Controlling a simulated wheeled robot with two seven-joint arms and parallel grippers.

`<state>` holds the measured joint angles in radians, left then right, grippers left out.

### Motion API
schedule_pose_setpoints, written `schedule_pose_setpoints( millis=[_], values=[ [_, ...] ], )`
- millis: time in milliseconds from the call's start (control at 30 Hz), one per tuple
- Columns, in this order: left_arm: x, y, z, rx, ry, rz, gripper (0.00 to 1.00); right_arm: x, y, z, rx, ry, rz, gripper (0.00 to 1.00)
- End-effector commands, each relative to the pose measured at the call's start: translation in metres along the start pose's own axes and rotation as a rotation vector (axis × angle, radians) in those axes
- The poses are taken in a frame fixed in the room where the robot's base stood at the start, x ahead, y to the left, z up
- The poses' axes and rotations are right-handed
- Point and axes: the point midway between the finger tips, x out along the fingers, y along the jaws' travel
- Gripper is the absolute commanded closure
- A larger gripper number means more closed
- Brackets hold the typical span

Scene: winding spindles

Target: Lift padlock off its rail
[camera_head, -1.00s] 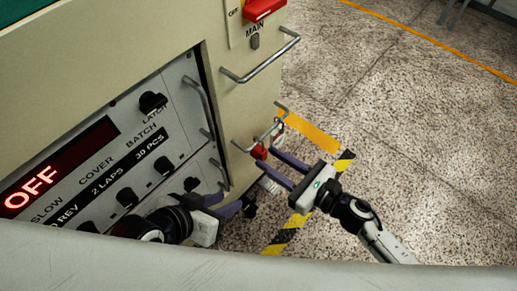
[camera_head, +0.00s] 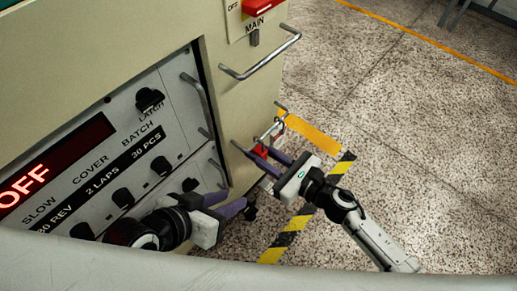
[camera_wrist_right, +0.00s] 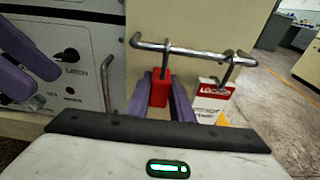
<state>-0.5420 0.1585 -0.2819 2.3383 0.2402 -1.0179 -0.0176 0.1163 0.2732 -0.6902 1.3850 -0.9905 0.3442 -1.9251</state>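The red padlock (camera_head: 261,151) hangs at the small metal rail (camera_head: 267,134) on the machine's lower corner. In the right wrist view, the padlock (camera_wrist_right: 160,90) sits below the rail (camera_wrist_right: 195,50), between the two purple fingers of my right gripper (camera_wrist_right: 161,95). The fingers lie close against its left and right sides, and it looks gripped. My right gripper also shows in the head view (camera_head: 268,156), reaching in from the right. My left gripper (camera_head: 231,200) is open and empty, low in front of the control panel.
A white and red lockout tag (camera_wrist_right: 212,100) hangs just right of the padlock. A longer handle (camera_head: 262,56) sticks out above, below the red main switch (camera_head: 256,7). The control panel (camera_head: 110,170) has knobs and handles. The speckled floor (camera_head: 410,150) at right is open.

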Motion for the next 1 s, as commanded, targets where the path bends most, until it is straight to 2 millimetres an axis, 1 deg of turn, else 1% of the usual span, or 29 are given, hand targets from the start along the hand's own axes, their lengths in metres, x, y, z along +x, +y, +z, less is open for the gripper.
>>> schedule_pose_setpoints(
  millis=[167,700,1000],
  values=[
    [-0.001,0.001,-0.001,0.001,-0.001,0.0,0.69,0.0,0.0,0.003,0.0,-0.001,0.0,1.0],
    [-0.013,0.004,-0.012,0.001,-0.002,-0.001,0.69,-0.004,0.0,0.023,-0.001,-0.001,0.001,1.0],
    [-0.012,0.004,-0.013,0.002,-0.001,-0.001,0.69,-0.004,0.0,0.023,-0.001,-0.001,0.0,1.0]
  ],
)
